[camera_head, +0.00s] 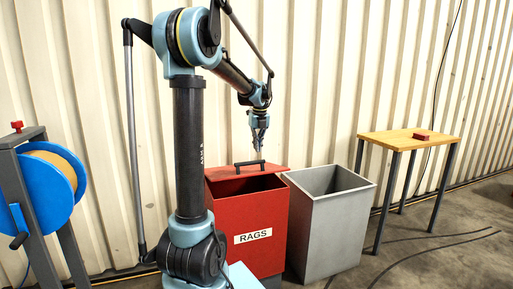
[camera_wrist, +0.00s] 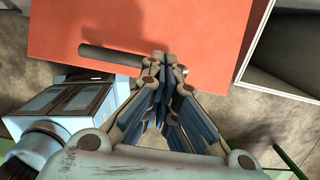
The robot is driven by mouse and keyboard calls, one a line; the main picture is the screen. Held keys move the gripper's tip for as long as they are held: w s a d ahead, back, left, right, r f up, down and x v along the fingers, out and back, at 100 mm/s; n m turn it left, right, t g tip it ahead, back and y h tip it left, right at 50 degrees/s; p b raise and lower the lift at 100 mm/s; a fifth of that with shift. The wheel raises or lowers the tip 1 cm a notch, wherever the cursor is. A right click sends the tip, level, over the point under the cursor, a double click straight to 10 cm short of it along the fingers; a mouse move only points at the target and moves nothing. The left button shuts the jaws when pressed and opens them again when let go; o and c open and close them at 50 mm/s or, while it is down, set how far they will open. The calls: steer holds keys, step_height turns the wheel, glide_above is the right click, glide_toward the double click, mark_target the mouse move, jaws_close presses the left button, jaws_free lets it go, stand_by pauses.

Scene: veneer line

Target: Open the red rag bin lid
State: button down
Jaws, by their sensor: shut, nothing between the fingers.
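The red rag bin (camera_head: 262,222), labelled RAGS, stands against the ribbed wall. A dark opening shows behind its front rim. Its red lid (camera_head: 276,169) shows at the back of that opening, apart from the front rim; its exact tilt is hard to tell. A dark bar handle (camera_head: 240,164) is on the lid. My gripper (camera_head: 259,149) is shut and empty, pointing down just above the handle. In the wrist view the handle (camera_wrist: 108,53) lies left of my shut fingertips (camera_wrist: 168,62), over the orange-red lid (camera_wrist: 150,20). The fingers cover part of it, and I cannot tell whether they touch.
An open grey bin (camera_head: 335,220) stands close on the right of the red bin. A wooden table (camera_head: 390,138) with a small red block (camera_head: 421,135) is further right. A blue reel (camera_head: 45,192) on a stand is at the left. Cables lie on the floor.

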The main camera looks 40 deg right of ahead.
step_height(320, 180, up, 9)
glide_above(261, 172)
steer(key=s+a+f+t, duration=0.1)
steer(key=s+f+t, duration=0.25)
steer(key=f, duration=0.55)
steer(key=shift+g+h, duration=0.35)
steer(key=shift+h, duration=0.05)
steer(key=x, duration=0.9)
steer(key=shift+s, duration=0.25)
